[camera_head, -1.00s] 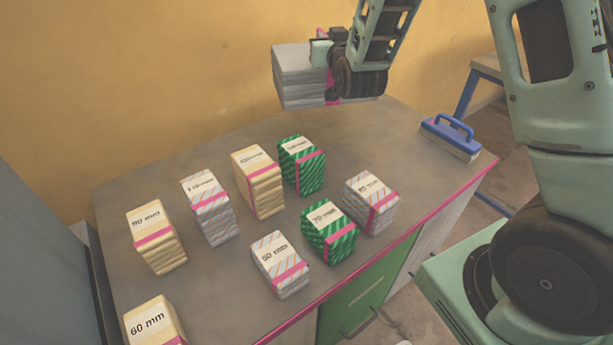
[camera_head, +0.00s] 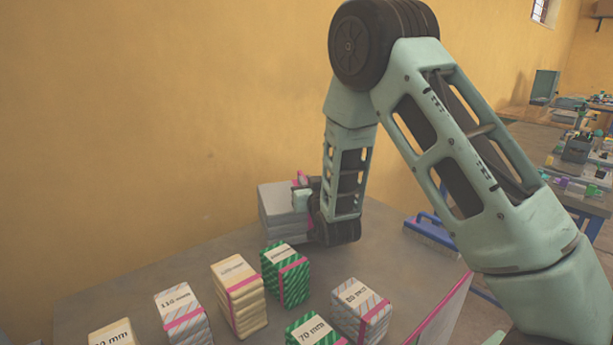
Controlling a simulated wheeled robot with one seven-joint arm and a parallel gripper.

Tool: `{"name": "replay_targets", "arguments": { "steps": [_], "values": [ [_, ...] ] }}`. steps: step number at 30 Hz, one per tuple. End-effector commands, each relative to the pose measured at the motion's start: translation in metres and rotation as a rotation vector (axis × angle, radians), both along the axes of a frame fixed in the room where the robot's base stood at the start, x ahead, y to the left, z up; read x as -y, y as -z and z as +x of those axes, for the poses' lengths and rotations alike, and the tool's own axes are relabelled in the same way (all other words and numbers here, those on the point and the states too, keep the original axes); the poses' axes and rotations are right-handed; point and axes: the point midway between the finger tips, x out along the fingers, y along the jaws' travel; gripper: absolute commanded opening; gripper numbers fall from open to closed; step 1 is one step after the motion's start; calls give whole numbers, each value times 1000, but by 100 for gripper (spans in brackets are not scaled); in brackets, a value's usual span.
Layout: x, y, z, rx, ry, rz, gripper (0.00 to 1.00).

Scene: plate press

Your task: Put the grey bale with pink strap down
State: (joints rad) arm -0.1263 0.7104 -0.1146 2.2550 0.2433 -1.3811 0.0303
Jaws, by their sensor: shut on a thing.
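The grey bale with pink strap (camera_head: 279,205) is at the back of the grey table, behind the green striped bale. My gripper (camera_head: 302,194) is shut on its right side near the top, and a bit of pink strap shows by the jaws. The bale looks upright. Its lower part is partly hidden behind the green bale, and I cannot tell whether its underside touches the table.
A green striped bale (camera_head: 287,279) stands close in front. A yellow bale (camera_head: 240,298), several other labelled bales and a blue-handled brush (camera_head: 432,234) are also on the table (camera_head: 130,272). The table is bare at the back left.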

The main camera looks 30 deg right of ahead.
Motion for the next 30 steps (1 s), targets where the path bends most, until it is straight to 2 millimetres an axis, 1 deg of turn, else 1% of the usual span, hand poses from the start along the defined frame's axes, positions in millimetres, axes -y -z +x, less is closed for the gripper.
{"name": "replay_targets", "arguments": {
  "steps": [6, 9, 17, 18, 19, 20, 27, 30],
  "values": [
    [0, 26, 1, 3, 0, -2, 0],
    [0, 33, 1, 5, 0, -1, 0],
    [0, 35, 1, 5, 0, 0, 0],
    [0, 38, 0, -2, 0, 0, 22],
    [0, 38, 0, -2, 0, 0, 30],
    [0, 38, 0, -2, 0, 0, 33],
    [0, 38, -1, -2, 0, 0, 33],
    [-1, 39, -4, -3, 0, 1, 33]
  ]
}}
